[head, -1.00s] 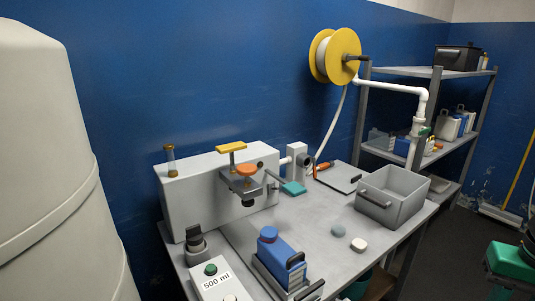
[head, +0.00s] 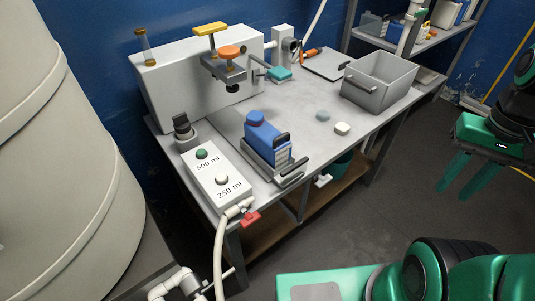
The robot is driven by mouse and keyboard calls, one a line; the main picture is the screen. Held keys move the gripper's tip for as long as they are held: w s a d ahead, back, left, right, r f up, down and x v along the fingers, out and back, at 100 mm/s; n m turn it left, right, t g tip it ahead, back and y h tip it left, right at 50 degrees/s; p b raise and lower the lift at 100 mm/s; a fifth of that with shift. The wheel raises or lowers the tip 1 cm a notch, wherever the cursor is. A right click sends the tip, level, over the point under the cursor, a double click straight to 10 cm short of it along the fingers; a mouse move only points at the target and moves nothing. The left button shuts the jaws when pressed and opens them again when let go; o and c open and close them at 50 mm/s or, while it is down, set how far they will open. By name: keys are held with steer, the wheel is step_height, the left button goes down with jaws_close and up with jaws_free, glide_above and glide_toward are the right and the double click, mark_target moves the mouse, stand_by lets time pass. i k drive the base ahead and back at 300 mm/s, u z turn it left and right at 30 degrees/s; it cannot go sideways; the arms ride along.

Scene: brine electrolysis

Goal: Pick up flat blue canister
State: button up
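The flat blue canister (head: 267,139) stands upright on the metal workbench, with a round blue cap on top and a dark handle at its right side. It sits in a grey metal holder (head: 259,162) near the bench's front edge. My gripper (head: 465,193) is at the right of the head view, well away from the canister and off the bench. Its two green fingers point down and left, apart, with nothing between them.
A dispenser box (head: 219,179) marked 500 ml and 250 ml is left of the canister. Two pebble-like pieces (head: 342,129) and a grey bin (head: 379,83) are to the right. A white machine (head: 198,83) stands behind. A large pale tank (head: 55,170) fills the left.

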mark_target(275, 147)
steer(key=z, duration=1.75)
steer(key=i, duration=0.9)
steer(key=u, duration=1.8)
